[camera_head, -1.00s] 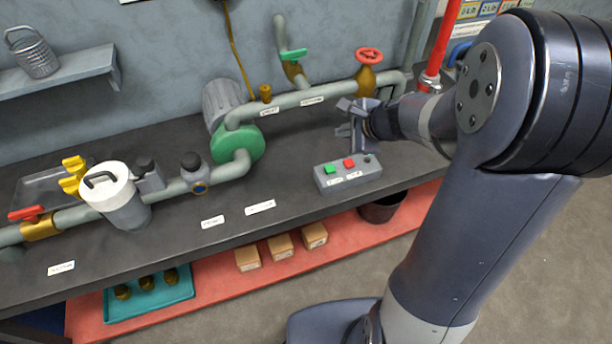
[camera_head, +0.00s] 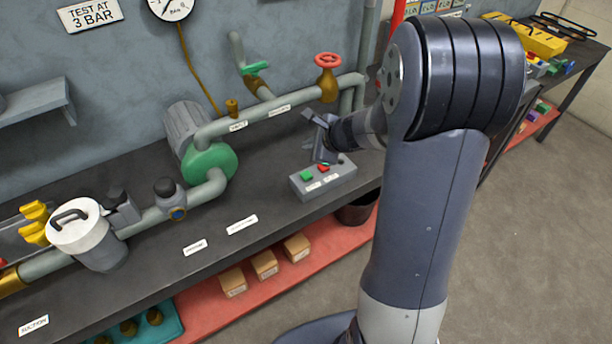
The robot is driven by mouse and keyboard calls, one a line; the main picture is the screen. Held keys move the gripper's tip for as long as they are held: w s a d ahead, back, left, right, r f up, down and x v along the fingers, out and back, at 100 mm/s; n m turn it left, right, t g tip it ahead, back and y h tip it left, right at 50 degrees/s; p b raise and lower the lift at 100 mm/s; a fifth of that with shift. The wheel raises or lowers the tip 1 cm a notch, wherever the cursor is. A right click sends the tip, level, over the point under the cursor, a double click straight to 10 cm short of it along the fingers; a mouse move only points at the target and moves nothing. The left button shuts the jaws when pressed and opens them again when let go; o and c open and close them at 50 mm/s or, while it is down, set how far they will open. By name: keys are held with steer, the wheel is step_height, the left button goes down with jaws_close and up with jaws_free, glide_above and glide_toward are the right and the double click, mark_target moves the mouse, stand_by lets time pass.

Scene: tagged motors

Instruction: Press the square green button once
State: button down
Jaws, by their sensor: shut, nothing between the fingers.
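The square green button (camera_head: 306,176) is on the left part of the top of a grey control box (camera_head: 322,184), which sits near the front edge of the dark workbench. A red button (camera_head: 323,168) is to its right, and a small dark knob (camera_head: 341,161) is at the box's right end. My gripper (camera_head: 324,157) is shut and empty. It is just behind and above the red button, to the right of the green one. The green button is in plain view, with nothing over it. The small gap between fingertips and box is hard to judge.
A green pump (camera_head: 209,161) with grey pipes runs behind and left of the box. A red-wheeled valve (camera_head: 327,77) stands behind my gripper. White labels (camera_head: 242,224) lie on the bench to the left. A dark bin (camera_head: 356,212) is below the bench edge.

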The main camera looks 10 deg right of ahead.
mark_target(310, 177)
steer(key=shift+f+b, duration=3.25)
steer(key=shift+f, duration=0.7)
steer(key=shift+f+b, duration=0.4)
steer(key=shift+b, duration=0.1)
steer(key=shift+f+b, duration=0.5)
steer(key=shift+b, duration=0.05)
steer(key=shift+r, duration=0.1)
steer(key=shift+r+p, duration=0.75)
steer(key=shift+r, duration=0.1)
steer(key=shift+r, duration=0.1)
step_height(310, 177, up, 5)
steer(key=p, duration=0.4)
